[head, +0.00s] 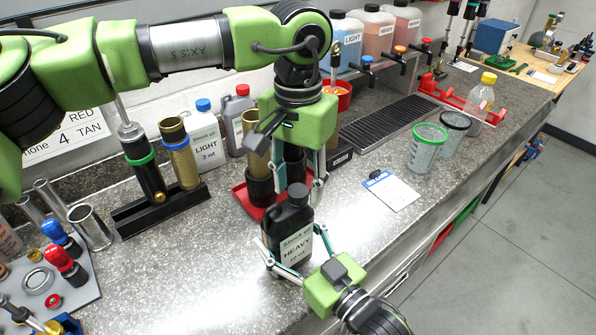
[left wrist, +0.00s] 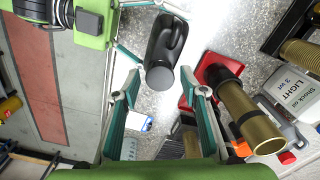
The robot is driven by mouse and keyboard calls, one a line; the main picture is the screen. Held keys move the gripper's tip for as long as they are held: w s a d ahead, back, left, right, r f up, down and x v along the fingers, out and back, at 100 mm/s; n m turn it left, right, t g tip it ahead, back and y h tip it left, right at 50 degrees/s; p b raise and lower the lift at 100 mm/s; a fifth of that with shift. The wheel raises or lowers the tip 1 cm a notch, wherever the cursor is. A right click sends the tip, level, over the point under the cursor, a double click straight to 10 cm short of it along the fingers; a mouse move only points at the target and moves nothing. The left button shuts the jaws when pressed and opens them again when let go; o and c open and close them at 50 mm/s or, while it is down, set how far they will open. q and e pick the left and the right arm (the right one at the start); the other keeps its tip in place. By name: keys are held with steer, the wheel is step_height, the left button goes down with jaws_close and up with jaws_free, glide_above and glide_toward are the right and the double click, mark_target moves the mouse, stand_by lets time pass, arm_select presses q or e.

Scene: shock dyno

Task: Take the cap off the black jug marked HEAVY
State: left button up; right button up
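The black jug (head: 291,243) labelled HEAVY stands upright on the counter. Its black cap (head: 298,192) is on its neck. In the left wrist view the cap (left wrist: 160,77) faces the camera, between the fingertips in the picture. My left gripper (head: 299,186) points down over the jug, fingers apart, with a gap visible on both sides of the cap. My right gripper (head: 294,242) comes from the lower right, with its fingers along both sides of the jug body; it appears shut on the jug. Its far contact is partly hidden.
Behind the jug is a red tray (head: 252,206) with dark and brass cylinders. A white LIGHT bottle (head: 204,140) and a grey jug (head: 238,118) stand at the wall. A white notepad (head: 392,192) and a green-rimmed cup (head: 427,148) are to the right.

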arm_select(q)
jaws_close()
steer(key=n, duration=3.6)
steer(key=shift+r, duration=0.1)
steer(key=n, duration=1.8)
